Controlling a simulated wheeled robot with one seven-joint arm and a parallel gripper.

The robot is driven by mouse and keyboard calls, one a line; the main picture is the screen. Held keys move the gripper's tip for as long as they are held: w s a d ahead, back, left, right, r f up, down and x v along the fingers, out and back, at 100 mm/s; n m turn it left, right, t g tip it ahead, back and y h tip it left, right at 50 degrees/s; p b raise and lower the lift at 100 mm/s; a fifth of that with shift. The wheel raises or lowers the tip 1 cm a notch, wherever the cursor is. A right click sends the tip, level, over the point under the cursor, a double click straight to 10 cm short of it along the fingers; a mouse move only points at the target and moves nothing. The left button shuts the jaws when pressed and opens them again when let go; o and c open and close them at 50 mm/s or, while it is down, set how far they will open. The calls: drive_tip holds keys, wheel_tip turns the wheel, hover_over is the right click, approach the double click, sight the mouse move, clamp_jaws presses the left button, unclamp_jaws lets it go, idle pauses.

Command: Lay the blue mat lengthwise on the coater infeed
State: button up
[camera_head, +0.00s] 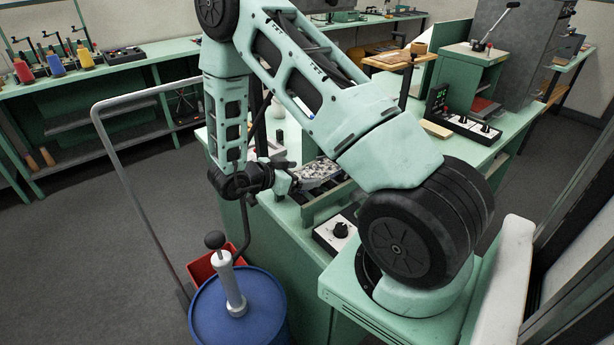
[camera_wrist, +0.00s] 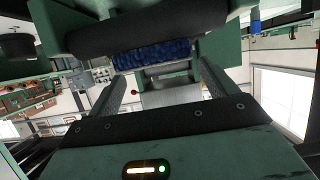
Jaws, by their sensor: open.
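In the wrist view, a blue, rough-textured strip (camera_wrist: 152,55), which looks like the blue mat, shows edge-on just below a dark roller (camera_wrist: 150,28) on a green machine. My gripper (camera_wrist: 163,70) is open, its two dark fingers apart and pointing toward the strip. Nothing is seen held between them; whether they touch the strip I cannot tell. In the head view my gripper (camera_head: 300,178) is low over the green machine bench (camera_head: 262,235), and my arm hides much of that area. The mat is not visible there, and I cannot make out the coater infeed for certain.
A blue drum (camera_head: 262,315) with a hand pump (camera_head: 232,285) and a red bin (camera_head: 203,268) stand in front of the bench. A bent metal rail (camera_head: 125,180) rises at left. A knobbed control box (camera_head: 340,232) sits near my arm. Open floor lies at left.

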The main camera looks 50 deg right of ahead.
drive_tip(key=w+a+r+n+t+y+b, duration=0.1)
drive_tip(key=w+a+r+n+t+y, duration=0.2)
drive_tip(key=a, duration=0.4)
drive_tip(key=w+a+r+n+t+y, duration=0.1)
drive_tip(key=w+a+n+t, duration=0.1)
drive_tip(key=w+a+t, duration=0.4)
drive_tip(key=w+a+r+n+t+y+b, duration=0.1)
drive_tip(key=w+a+r+n+y, duration=0.2)
drive_tip(key=a, duration=0.6)
drive_tip(key=s+a+r+n+t+y, duration=0.1)
drive_tip(key=a+n+y, duration=0.15)
drive_tip(key=a, duration=0.35)
drive_tip(key=a+r+n+y, duration=0.2)
drive_tip(key=a+y, duration=0.2)
drive_tip(key=a, duration=0.2)
drive_tip(key=s+a+r+n+g+y, duration=0.1)
drive_tip(key=s+a+n+g+y, duration=0.1)
drive_tip(key=s+a+n, duration=0.45)
drive_tip(key=s+a+r+n+g+y, duration=0.2)
drive_tip(key=s+a+n, duration=0.15)
drive_tip(key=s, duration=0.65)
drive_tip(key=s+d+n+g+h, duration=0.3)
drive_tip(key=s+d+n, duration=0.3)
drive_tip(key=s, duration=0.6)
drive_tip(key=shift+s+r+g+h, duration=0.15)
drive_tip(key=shift+r+g+h, duration=0.05)
drive_tip(key=shift+g+h, duration=0.2)
